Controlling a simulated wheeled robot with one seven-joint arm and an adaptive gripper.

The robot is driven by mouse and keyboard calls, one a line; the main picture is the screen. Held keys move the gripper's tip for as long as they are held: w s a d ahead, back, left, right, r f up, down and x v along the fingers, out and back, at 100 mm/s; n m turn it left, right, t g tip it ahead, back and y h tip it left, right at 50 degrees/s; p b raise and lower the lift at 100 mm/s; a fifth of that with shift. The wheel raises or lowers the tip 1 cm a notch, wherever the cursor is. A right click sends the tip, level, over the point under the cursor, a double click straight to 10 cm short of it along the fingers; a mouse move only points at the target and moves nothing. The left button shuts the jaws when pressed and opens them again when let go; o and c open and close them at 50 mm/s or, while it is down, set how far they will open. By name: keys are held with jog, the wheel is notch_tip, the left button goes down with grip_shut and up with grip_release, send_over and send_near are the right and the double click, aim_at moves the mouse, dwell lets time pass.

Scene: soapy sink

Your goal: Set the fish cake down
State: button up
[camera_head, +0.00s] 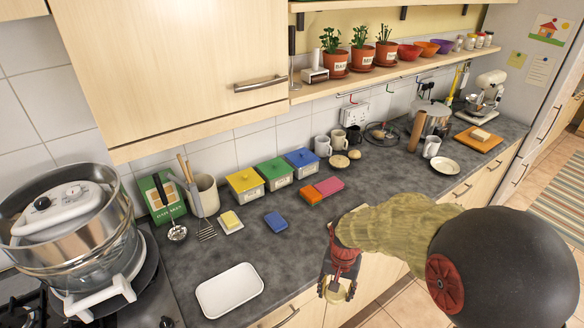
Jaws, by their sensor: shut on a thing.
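My gripper (336,291) is at the lower middle, in front of the counter's front edge. It points down and is shut on a small round tan thing, which looks like the fish cake (335,293). The fingers hide part of it. The grey counter (240,255) lies behind and to the left of the gripper. An empty white tray (229,290) lies on the counter to the left of the gripper.
A blue block (276,222), a yellow sponge on a dish (230,220) and orange and pink blocks (328,187) lie on the counter. Lidded boxes (279,174) stand at the wall. A steamer (75,230) is at far left. Bare counter lies between tray and blocks.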

jog(key=w+d+f+n+b, duration=0.3)
jog(key=w+d+f, duration=0.3)
jog(key=f, duration=0.3)
jog(key=shift+w+d+n, duration=0.25)
jog(key=shift+w+n, duration=0.15)
jog(key=shift+w, duration=0.4)
